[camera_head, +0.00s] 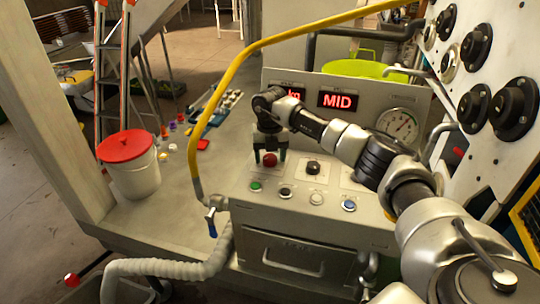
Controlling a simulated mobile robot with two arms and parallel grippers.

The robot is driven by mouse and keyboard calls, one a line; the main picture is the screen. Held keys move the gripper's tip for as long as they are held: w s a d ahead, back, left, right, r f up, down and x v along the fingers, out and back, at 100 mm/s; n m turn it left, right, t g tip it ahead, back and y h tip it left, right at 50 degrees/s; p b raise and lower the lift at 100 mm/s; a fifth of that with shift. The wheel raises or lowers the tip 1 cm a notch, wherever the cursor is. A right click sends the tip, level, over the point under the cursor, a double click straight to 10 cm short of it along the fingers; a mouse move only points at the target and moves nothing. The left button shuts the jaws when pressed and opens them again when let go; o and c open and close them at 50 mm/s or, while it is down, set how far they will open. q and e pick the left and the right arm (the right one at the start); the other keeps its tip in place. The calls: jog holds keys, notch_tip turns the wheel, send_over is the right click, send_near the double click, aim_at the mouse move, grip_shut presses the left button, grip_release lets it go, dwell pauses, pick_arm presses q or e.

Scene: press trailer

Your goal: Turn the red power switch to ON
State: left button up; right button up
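A round red knob (270,159), which looks like the red power switch, sits at the left of the grey control panel. Its marking and ON position are too small to read. My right arm reaches in from the right. My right gripper (270,153) points down at the red knob, its dark fingers apart, one on each side of it. I see a gap between the fingertips and the knob, but cannot tell depth or contact exactly. My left gripper is not in view.
A black knob (313,167) sits right of the red one. Green (256,187) and blue (349,205) buttons line the front edge. A yellow pipe (239,66) arches over the left side. A gauge (398,124) and red displays (337,101) stand behind. A red-lidded bucket (134,176) stands left.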

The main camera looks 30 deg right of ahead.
aim_at(270, 157)
jog(key=shift+o, duration=0.2)
jog(key=shift+r, duration=0.35)
notch_tip(270, 157, up, 10)
jog(key=b, duration=0.2)
jog(key=shift+b, duration=0.4)
